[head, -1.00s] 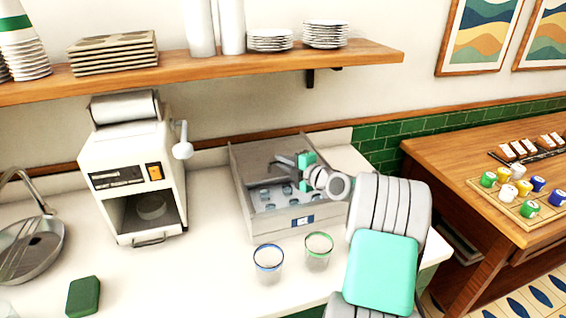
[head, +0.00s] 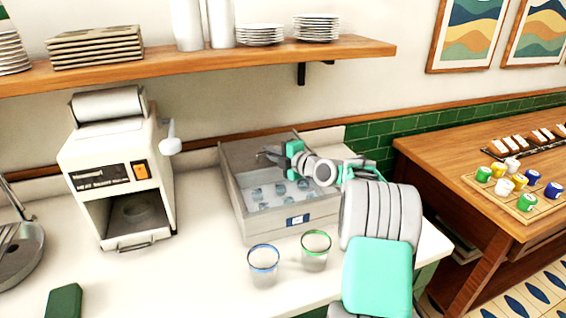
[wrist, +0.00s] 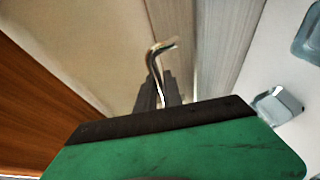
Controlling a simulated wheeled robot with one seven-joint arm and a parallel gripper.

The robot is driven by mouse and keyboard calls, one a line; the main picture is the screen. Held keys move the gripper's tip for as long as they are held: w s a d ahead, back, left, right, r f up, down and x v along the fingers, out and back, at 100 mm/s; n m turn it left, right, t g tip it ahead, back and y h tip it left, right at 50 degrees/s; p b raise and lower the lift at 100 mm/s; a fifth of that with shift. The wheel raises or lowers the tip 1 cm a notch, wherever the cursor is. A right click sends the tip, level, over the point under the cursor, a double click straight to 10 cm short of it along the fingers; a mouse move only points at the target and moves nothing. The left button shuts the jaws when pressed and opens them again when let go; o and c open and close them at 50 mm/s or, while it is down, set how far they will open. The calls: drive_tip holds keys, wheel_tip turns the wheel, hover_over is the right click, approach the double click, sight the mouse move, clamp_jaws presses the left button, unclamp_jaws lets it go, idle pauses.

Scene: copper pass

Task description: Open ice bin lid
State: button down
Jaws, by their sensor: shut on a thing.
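The ice bin (head: 240,205) is a grey metal box on the white counter. Its sliding lid (head: 245,155) lies over the back part, and ice cubes (head: 280,190) show through the wide opening at the front. My gripper (head: 270,157) reaches over the bin to the lid's handle (wrist: 160,60), a thin bent metal bar that stands between the dark fingers in the wrist view. My gripper is shut on this handle. The fingertips are small and partly hidden in the head view.
A blue-rimmed glass (head: 263,262) and a green-rimmed glass (head: 315,248) stand close in front of the bin. A white machine (head: 118,170) stands to the left. A wooden shelf (head: 220,57) with plates hangs above.

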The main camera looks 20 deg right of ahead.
drive_tip(key=c, duration=1.8)
unclamp_jaws()
drive_tip(key=shift+o, duration=0.2)
drive_tip(key=shift+s, duration=0.2)
drive_tip(key=b+v, duration=0.2)
drive_tip(key=v, duration=0.5)
drive_tip(key=shift+s, duration=0.3)
drive_tip(key=shift+r, duration=0.1)
